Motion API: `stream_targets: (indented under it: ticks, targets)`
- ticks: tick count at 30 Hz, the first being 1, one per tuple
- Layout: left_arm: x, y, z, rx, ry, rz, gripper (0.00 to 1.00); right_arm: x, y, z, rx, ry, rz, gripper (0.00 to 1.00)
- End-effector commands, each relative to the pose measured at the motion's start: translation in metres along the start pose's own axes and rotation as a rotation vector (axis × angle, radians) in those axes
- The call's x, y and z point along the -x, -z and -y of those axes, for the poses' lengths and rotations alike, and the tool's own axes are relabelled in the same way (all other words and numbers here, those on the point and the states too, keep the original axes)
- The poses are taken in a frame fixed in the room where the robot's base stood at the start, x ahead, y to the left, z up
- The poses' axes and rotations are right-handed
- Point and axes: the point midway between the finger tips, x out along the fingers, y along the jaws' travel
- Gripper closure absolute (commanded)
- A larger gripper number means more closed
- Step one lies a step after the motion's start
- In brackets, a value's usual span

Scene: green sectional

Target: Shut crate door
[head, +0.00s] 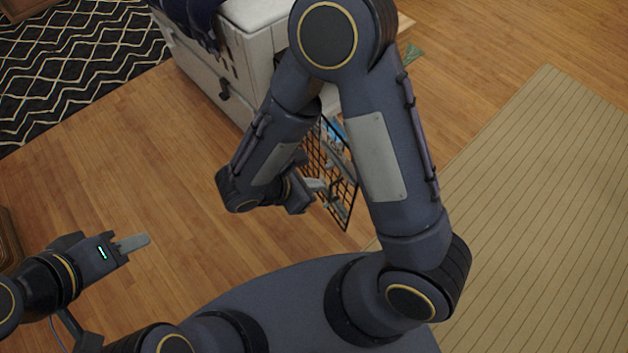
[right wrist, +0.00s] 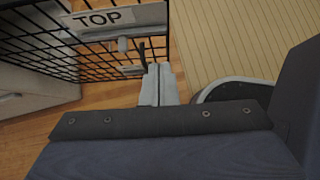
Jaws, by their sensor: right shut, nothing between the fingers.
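The crate door (head: 345,205) is a black wire grid that stands out at an angle from near a white box-like piece. The crate itself is mostly hidden behind my right arm. In the right wrist view the door (right wrist: 52,62) carries a "TOP" label and a grey latch. My right gripper (head: 318,186) is beside the door, its fingers shut and empty. In the right wrist view its fingertips (right wrist: 157,72) lie at the door's edge just below the latch; I cannot tell whether they touch. My left gripper (head: 146,241) is well away at left, seen edge-on.
The white chest-like piece (head: 190,68) with dark handles stands at the back, dark cloth (head: 190,18) over it. A patterned black rug (head: 70,70) lies back left and a striped tan mat (head: 550,210) at right. Wood floor (head: 150,175) between is clear.

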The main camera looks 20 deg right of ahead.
Motion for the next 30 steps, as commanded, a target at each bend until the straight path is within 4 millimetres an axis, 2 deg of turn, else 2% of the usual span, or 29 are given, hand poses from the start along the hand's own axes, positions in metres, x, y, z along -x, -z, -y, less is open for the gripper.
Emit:
stream_targets:
  ticks: [1, 10, 12, 18, 30]
  targets:
    - [-0.007, -0.003, 0.003, 0.0, 0.0, 0.0, 0.64, -0.015, 0.002, 0.001, 0.0, 0.005, 0.002, 1.0]
    - [-0.026, -0.013, 0.012, 0.0, 0.0, 0.0, 0.64, -0.079, 0.002, 0.002, -0.002, 0.006, 0.0, 1.0]
    - [-0.026, -0.013, 0.012, 0.0, 0.0, 0.0, 0.64, -0.085, -0.008, 0.001, -0.007, 0.005, -0.002, 1.0]
    - [-0.029, -0.015, 0.013, 0.0, 0.0, 0.0, 0.64, -0.099, -0.024, 0.001, -0.003, 0.003, -0.002, 1.0]
    - [-0.029, -0.015, 0.013, 0.0, 0.0, 0.0, 0.64, -0.102, -0.029, 0.001, -0.001, 0.002, -0.001, 1.0]
